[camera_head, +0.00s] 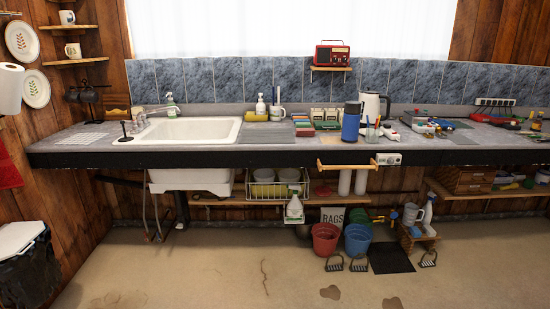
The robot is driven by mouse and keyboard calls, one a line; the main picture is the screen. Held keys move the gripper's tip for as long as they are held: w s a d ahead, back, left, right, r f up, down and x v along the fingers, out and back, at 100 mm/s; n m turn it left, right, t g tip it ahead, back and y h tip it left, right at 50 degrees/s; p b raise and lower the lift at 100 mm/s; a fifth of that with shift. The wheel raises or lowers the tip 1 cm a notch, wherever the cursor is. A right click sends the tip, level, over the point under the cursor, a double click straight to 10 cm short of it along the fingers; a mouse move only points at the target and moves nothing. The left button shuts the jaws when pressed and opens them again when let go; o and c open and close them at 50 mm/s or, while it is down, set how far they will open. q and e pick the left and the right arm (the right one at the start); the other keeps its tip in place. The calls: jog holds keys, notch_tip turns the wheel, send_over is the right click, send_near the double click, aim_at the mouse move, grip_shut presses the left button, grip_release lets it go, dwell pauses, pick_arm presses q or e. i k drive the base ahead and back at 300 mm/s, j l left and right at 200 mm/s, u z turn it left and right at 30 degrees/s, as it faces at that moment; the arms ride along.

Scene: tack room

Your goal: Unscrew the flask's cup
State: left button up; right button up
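A blue flask (350,126) with a dark top (352,107) stands upright on the grey counter, near its front edge, right of the picture's middle. The dark top looks like its cup and sits on the flask. Neither of my grippers shows in the head view, and nothing touches the flask that I can see.
Buckets (325,239) stand on the floor below.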

aim_at(351, 123)
jog(key=i+l, duration=0.3)
jog(key=i+l+u, duration=0.1)
jog(key=i+l, duration=0.15)
jog(key=l, duration=0.2)
jog(key=i+l, duration=0.25)
jog(key=l, duration=0.15)
jog(key=i+l+u, duration=0.1)
jog(key=i+l, duration=0.2)
jog(key=i+l+u, duration=0.1)
jog(key=i+l, duration=0.15)
jog(key=l, duration=0.3)
